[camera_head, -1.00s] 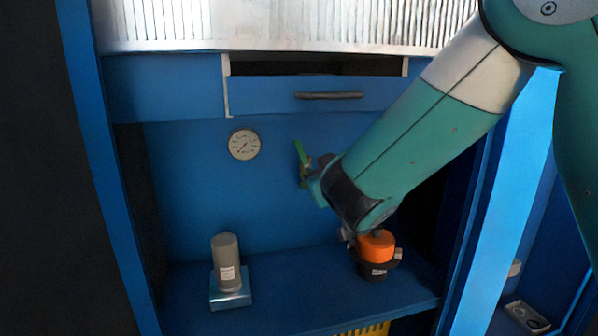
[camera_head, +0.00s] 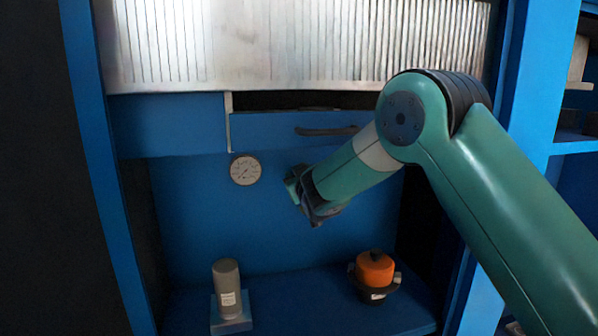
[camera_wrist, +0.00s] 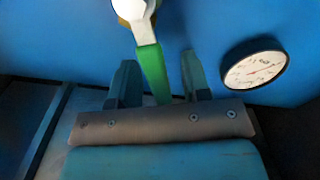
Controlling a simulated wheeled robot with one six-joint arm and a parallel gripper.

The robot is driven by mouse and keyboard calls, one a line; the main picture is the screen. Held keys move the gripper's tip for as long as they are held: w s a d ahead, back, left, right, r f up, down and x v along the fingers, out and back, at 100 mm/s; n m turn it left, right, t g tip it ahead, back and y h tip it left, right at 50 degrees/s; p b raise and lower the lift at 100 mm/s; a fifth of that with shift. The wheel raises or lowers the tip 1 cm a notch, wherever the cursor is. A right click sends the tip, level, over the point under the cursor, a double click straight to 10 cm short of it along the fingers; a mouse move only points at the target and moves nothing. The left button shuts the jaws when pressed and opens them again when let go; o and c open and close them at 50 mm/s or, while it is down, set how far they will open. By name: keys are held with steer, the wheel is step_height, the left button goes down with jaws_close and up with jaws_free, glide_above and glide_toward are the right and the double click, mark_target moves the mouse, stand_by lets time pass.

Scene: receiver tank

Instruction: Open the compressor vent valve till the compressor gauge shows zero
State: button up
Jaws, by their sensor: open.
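The vent valve has a green lever (camera_wrist: 152,75) with a white and brass end, on the blue panel in the wrist view. My gripper (camera_wrist: 157,72) is open, with one dark teal finger on each side of the lever. I cannot tell whether either finger touches it. In the head view my gripper (camera_head: 297,187) is at the panel, and my wrist hides the valve. The round white gauge (camera_head: 244,169) is on the panel left of my gripper. It also shows at the right in the wrist view (camera_wrist: 254,70); its reading is too small to tell.
A grey cylinder (camera_head: 226,275) on a metal block stands at the left of the blue shelf. An orange-topped dark container (camera_head: 375,269) stands at the right. A blue drawer with a dark handle (camera_head: 327,131) is above the panel. The shelf middle is clear.

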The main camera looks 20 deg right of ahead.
steer(key=shift+w, duration=0.6)
jaws_close()
steer(key=shift+a, duration=0.1)
